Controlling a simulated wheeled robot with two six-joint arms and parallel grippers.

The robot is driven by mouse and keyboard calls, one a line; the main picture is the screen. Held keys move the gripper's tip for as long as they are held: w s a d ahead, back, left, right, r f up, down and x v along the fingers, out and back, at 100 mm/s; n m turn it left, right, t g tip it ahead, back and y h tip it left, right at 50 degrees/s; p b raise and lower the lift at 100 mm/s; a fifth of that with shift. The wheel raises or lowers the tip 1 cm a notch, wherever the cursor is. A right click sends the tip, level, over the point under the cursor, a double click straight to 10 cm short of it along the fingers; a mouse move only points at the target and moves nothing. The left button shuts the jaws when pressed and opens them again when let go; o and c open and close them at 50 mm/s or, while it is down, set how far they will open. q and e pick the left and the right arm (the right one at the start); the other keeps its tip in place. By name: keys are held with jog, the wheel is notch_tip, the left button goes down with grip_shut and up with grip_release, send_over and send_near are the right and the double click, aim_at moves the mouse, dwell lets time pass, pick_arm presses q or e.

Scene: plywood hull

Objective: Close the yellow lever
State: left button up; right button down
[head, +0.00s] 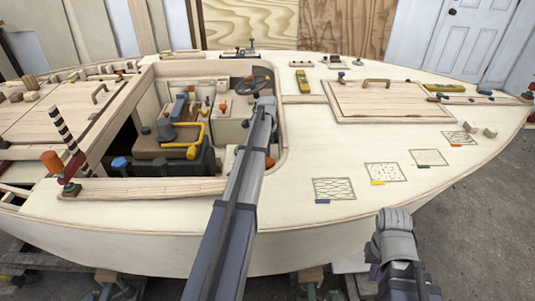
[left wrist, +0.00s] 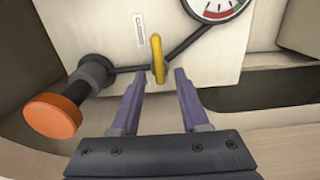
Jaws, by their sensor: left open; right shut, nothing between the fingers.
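In the left wrist view, the yellow lever (left wrist: 158,58) stands upright in the picture, crossing a thin dark pipe (left wrist: 190,43) on a pale panel. My left gripper (left wrist: 160,74) is open. Its two purple fingers point at the panel, with the lever's lower end in the gap between their tips. I cannot tell whether either finger touches it. In the head view my left arm reaches into the cockpit opening and hides its gripper and the lever. My right gripper (head: 374,271) is shut and empty, low in front of the hull's near side, partly hidden by my wrist.
An orange knob (left wrist: 53,115) on a black stem sits left of my left fingers. A round gauge (left wrist: 216,8) is at upper right. The cockpit rim (head: 281,120) surrounds my left arm. A yellow bent pipe (head: 203,138) lies deeper inside. The right deck holds a hatch (head: 385,100) and patterned patches.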

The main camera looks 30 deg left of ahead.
pick_arm(q)
jog(key=shift+r+p, duration=3.7)
jog(key=shift+r, duration=0.15)
pick_arm(e)
notch_tip(320, 180, up, 8)
jog(key=shift+f, duration=0.2)
